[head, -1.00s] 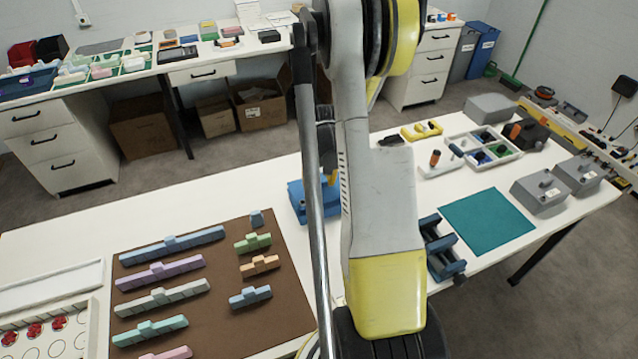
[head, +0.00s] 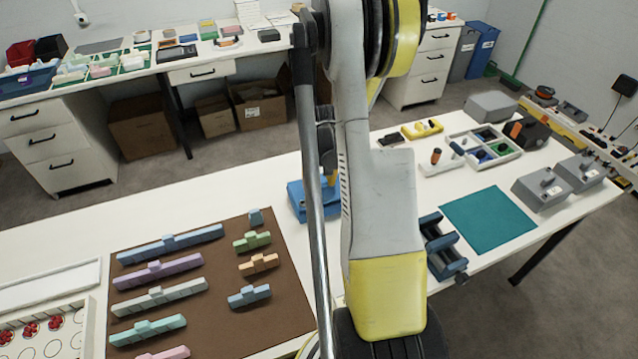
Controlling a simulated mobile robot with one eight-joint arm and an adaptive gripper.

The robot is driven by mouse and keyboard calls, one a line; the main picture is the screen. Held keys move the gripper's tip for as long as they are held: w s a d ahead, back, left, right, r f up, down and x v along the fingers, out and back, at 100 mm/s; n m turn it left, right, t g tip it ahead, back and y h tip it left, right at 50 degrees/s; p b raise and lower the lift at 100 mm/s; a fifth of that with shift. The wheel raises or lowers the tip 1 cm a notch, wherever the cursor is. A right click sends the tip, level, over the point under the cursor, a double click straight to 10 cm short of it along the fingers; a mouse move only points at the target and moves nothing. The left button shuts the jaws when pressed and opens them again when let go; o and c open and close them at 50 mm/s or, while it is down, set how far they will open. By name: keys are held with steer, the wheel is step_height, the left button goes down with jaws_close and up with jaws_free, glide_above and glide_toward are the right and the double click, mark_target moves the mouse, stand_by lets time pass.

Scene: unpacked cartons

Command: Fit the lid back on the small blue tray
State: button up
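A small blue box-like thing (head: 298,203), which looks like the small blue tray, stands on the white table just left of my arm. My arm hides its right part, and I cannot tell whether a lid is on it or apart from it. My gripper is mostly hidden behind my own arm. A dark and yellow part (head: 331,182), probably of my gripper, shows in a narrow gap just above the blue thing. I cannot see the fingertips, whether they touch the blue thing, or whether they hold anything.
A brown mat (head: 215,300) with several pastel blocks covers the table's left. A dark blue rack (head: 440,248) and a teal mat (head: 488,221) lie right of my arm. A divided white tray (head: 513,154) and grey boxes (head: 541,190) stand farther right. The teal mat is bare.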

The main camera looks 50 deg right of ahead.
steer(key=shift+f+b, duration=0.55)
steer(key=shift+f, duration=0.2)
steer(key=o, duration=1.3)
steer(key=shift+r, duration=0.1)
steer(key=shift+r, duration=0.1)
steer(key=r, duration=0.4)
steer(key=s+r, duration=0.1)
steer(key=r, duration=0.6)
steer(key=shift+s+a+r, duration=0.15)
steer(key=shift+a+r, duration=0.2)
steer(key=shift+r, duration=0.05)
